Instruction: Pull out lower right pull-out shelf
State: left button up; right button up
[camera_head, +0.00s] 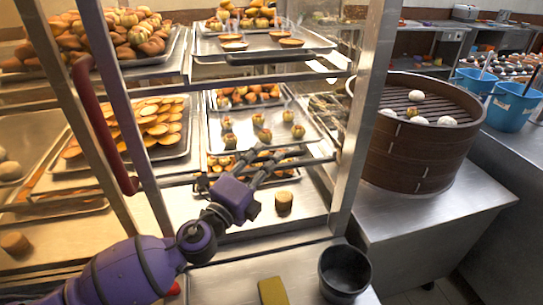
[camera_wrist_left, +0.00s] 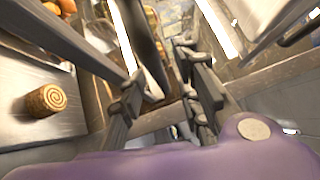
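A metal rack with pull-out shelves fills the left and middle of the head view. On its right side, a lower shelf (camera_head: 312,203) carries a round brown pastry (camera_head: 284,201); a spiral-topped pastry (camera_wrist_left: 47,100) shows in the left wrist view. My left gripper (camera_head: 276,155) reaches over this shelf, in front of a tray of pastries (camera_head: 308,133). Its fingers are spread apart; the wrist view shows them (camera_wrist_left: 162,65) with a gap between. Metal bars lie close by, but I cannot tell whether the fingers touch one. My right gripper is out of view.
A red-handled rack door frame (camera_head: 103,125) stands left of the gripper, and a steel post (camera_head: 362,110) right. A bamboo steamer (camera_head: 415,155) with buns sits on the right counter. A dark pot (camera_head: 344,272) and a yellow block (camera_head: 272,291) are in front.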

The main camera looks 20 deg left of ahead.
pick_arm(q)
jog(key=shift+x, duration=1.25)
jog(key=shift+f, duration=0.1)
grip_shut()
